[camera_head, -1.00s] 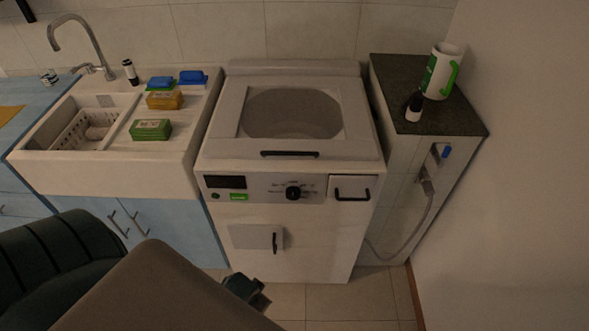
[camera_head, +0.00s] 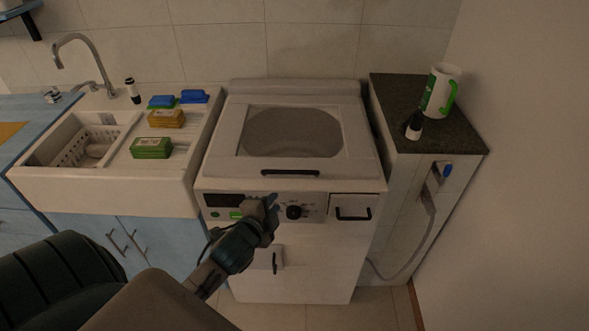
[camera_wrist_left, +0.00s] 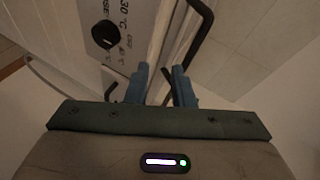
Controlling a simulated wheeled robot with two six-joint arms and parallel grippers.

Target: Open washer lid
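The white washer (camera_head: 330,250) stands in the middle of the head view. Its top lid (camera_head: 252,172) has a grey window and lies closed. The black lid handle (camera_head: 290,172) runs along the lid's front edge. My left gripper (camera_head: 271,203) is in front of the control panel, below and left of the handle. In the left wrist view its two blue fingers (camera_wrist_left: 160,80) are apart with nothing between them. The lid handle (camera_wrist_left: 192,45) shows there beyond the fingertips, near the right finger. The panel's black knob (camera_wrist_left: 105,34) is at upper left. My right gripper is not in view.
A sink (camera_head: 100,180) with boxes and sponges on its drainboard stands left of the washer. The space above the lid is clear.

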